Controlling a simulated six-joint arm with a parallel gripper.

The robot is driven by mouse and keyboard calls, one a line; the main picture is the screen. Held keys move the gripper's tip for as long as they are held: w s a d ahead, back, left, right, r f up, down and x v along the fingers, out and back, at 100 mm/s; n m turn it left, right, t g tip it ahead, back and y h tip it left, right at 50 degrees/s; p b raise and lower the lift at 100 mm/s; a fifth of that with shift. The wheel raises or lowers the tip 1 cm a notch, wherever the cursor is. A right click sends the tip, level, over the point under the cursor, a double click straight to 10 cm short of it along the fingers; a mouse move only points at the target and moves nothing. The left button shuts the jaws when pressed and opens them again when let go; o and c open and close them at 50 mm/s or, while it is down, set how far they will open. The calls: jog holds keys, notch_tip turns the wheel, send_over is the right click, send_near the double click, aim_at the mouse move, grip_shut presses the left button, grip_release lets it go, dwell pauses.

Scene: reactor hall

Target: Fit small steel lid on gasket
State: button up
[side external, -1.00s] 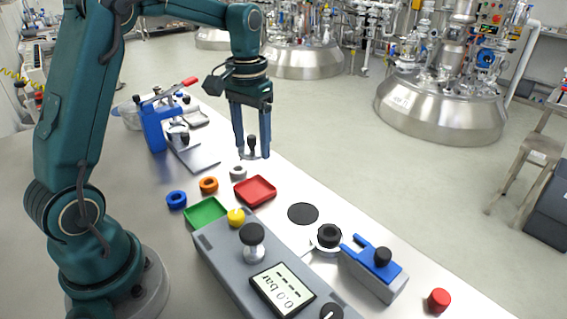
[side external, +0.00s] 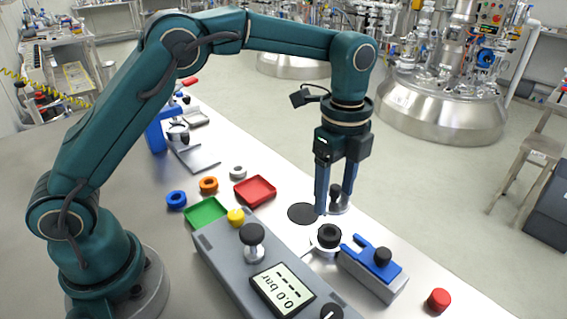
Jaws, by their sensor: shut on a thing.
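My gripper (side external: 334,202) points down with its fingers shut on the black knob of the small steel lid (side external: 339,209). The lid hangs above the white bench, just behind the black gasket (side external: 329,232). The gasket looks like a thick dark ring on top of a round steel fitting (side external: 325,249). The lid and gasket are apart in the picture. How high the lid is above the bench is hard to tell. One finger partly hides the lid.
A black disc (side external: 299,213) lies left of the lid. A blue forked clamp on a grey block (side external: 374,272) stands right of the gasket. The grey gauge console (side external: 227,255) is in front. Red (side external: 255,191) and green (side external: 205,213) trays lie left.

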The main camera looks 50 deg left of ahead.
jog(key=shift+s+d+f, duration=0.1)
jog(key=shift+d+f, duration=0.05)
jog(key=shift+d, duration=0.05)
jog(key=shift+f, duration=2.6)
jog(key=shift+f, duration=0.55)
jog(key=o, duration=1.5)
jog(key=shift+r, duration=3.55)
